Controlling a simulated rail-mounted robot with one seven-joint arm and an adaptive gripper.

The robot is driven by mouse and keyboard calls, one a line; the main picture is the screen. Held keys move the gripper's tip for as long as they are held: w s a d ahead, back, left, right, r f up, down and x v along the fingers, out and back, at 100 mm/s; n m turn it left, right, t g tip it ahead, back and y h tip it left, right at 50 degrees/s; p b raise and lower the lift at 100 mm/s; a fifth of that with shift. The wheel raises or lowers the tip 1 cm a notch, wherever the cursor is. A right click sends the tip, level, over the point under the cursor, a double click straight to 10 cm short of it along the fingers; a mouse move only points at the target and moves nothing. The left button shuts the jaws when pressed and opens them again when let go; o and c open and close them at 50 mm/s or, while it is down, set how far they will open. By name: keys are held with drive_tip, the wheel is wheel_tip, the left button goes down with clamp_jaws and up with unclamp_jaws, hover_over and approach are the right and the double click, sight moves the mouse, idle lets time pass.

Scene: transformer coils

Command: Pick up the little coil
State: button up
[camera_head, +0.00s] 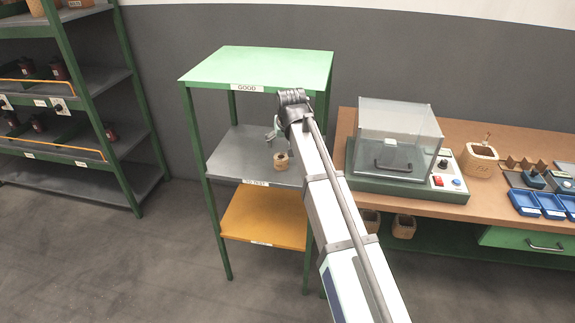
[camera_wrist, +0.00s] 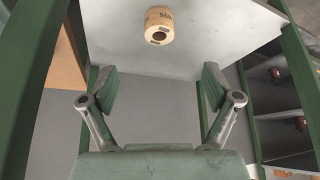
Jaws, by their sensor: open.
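A small tan, wooden-looking coil (camera_head: 281,161) with a central hole stands on the grey middle shelf (camera_head: 235,155) of a green rack. In the wrist view the coil (camera_wrist: 160,19) is at the top centre, with its hole and printed marking visible. My gripper (camera_head: 272,132) is over the grey shelf, behind and above the coil in the head view, partly hidden by my arm. In the wrist view my gripper (camera_wrist: 158,88) has its two fingers wide apart and nothing between them. The coil lies beyond the fingertips, apart from them, roughly centred between them.
The rack has a green top (camera_head: 262,66) marked GOOD and an orange lower shelf (camera_head: 262,222). Its green posts flank the gripper. A bench on the right carries a clear-covered test box (camera_head: 398,125), a larger coil (camera_head: 479,161) and blue trays (camera_head: 540,204). Another shelf unit stands left.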

drive_tip(key=r, duration=0.1)
drive_tip(key=p, duration=0.2)
hover_over(280, 160)
wheel_tip(280, 160, down, 8)
drive_tip(key=f, duration=0.1)
drive_tip(key=shift+s+d+f+p+x, duration=0.1)
drive_tip(key=shift+d+p+x, duration=0.1)
drive_tip(key=shift+x, duration=0.75)
drive_tip(key=shift+s+d+f+p+x, duration=0.1)
drive_tip(key=shift+p+x, duration=0.05)
drive_tip(key=shift+x, duration=0.8)
drive_tip(key=shift+s+d+p+x, duration=0.1)
drive_tip(key=shift+d+p+x, duration=0.1)
drive_tip(key=shift+x, duration=0.75)
drive_tip(key=c, duration=1.3)
